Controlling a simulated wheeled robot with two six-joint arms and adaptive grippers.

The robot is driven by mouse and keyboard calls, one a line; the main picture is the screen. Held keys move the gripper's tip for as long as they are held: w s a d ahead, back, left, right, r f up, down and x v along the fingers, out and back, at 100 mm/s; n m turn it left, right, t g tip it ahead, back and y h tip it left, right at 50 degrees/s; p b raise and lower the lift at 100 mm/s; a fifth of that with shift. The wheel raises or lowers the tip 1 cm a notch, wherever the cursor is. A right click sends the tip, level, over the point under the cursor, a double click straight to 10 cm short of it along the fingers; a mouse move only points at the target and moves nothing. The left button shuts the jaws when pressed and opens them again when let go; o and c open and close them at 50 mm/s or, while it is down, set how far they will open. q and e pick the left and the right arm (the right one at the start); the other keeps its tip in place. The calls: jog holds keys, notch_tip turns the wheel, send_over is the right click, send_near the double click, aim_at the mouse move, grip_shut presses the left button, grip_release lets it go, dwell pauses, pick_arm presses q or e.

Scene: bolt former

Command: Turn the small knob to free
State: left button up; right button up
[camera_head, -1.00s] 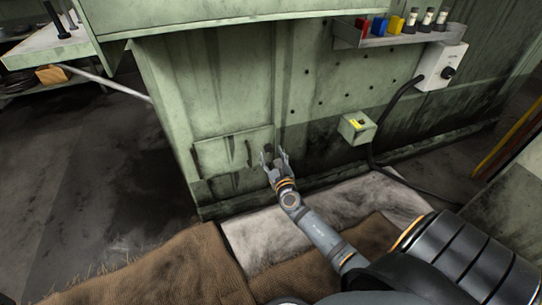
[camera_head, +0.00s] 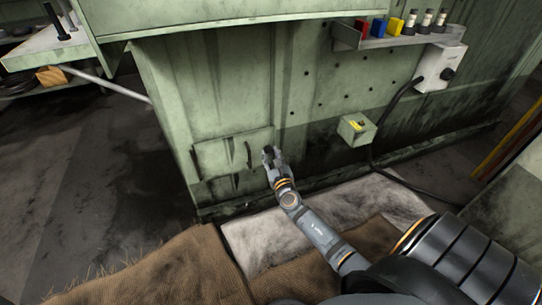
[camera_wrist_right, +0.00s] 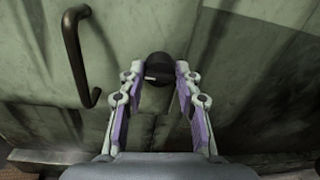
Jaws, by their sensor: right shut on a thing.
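The small black knob (camera_wrist_right: 158,68) sits on the green machine panel and shows between my right gripper's fingertips in the right wrist view. A light mark shows on its face, lying roughly level. In the head view the knob (camera_head: 268,150) is a dark spot at the tip of my right gripper (camera_head: 273,157). My right gripper, also in the right wrist view (camera_wrist_right: 157,78), is shut on the knob with one finger on each side. My left gripper is not in view.
A panel door (camera_head: 228,155) with a dark curved handle (camera_wrist_right: 77,55) is just left of the knob. A small green box (camera_head: 357,128), a white switch box (camera_head: 440,66) with a black cable and a shelf of coloured blocks (camera_head: 385,38) are to the right.

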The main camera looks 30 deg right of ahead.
jog(key=m, duration=0.4)
jog(key=shift+b, duration=0.35)
jog(key=m+b, duration=0.1)
jog(key=m, duration=0.3)
jog(key=m+b, duration=0.1)
jog(key=m, duration=0.3)
jog(key=shift+m+y, duration=0.3)
jog(key=shift+m, duration=0.1)
jog(key=shift+r+m+y+b, duration=0.1)
jog(key=shift+m+y+b, duration=0.4)
jog(key=shift+m, duration=1.6)
jog(key=o, duration=1.1)
